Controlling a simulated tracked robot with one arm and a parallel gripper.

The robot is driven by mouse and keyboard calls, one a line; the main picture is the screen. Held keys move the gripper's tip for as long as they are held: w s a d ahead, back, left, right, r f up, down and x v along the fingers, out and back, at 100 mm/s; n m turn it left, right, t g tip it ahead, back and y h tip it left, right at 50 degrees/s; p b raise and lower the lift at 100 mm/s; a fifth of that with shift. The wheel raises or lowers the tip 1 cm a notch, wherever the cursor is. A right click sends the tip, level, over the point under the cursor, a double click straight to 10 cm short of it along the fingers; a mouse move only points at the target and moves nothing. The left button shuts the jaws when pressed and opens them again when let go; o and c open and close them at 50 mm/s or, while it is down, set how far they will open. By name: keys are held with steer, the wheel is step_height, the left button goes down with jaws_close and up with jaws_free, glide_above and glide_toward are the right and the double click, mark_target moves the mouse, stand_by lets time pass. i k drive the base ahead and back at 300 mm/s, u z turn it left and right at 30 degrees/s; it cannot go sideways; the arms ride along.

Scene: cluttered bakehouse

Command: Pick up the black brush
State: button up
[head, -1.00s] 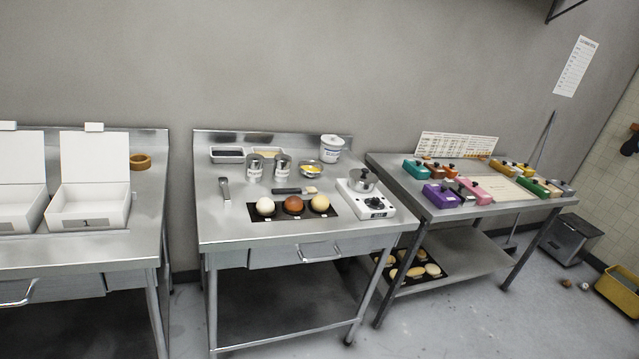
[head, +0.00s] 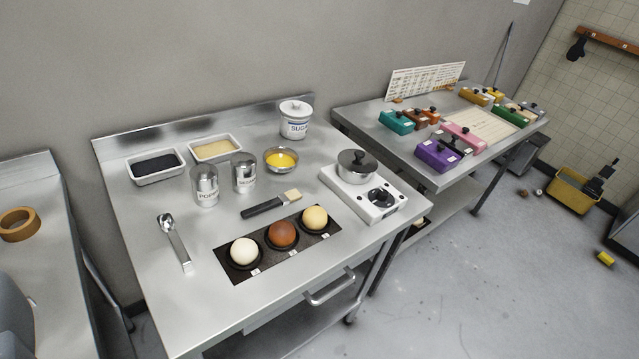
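The black brush (head: 264,207) lies flat on the middle steel table. It has a black handle at the left and pale bristles (head: 292,195) at the right. It lies just behind the dark tray that holds the dough balls, in front of the bowl of yellow liquid. It is unobstructed in view. My gripper does not show in the head view; a grey rounded shape at the lower left edge may be a part of me.
Around the brush are a dark tray (head: 232,277) with three balls, two metal shakers (head: 205,186), a yellow-filled bowl (head: 281,161), a white hot plate (head: 341,189) with a pot (head: 357,166), and a metal scoop (head: 176,244). The steel table (head: 150,300) is bare at its front left.

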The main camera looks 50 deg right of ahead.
mark_target(286, 198)
steer(key=z, duration=0.55)
steer(key=i, duration=0.95)
steer(key=z, duration=0.85)
steer(key=i, duration=0.35)
steer(key=z, duration=0.2)
steer(key=k, duration=0.8)
steer(key=z, duration=0.25)
steer(key=i, duration=0.8)
steer(key=u, duration=0.1)
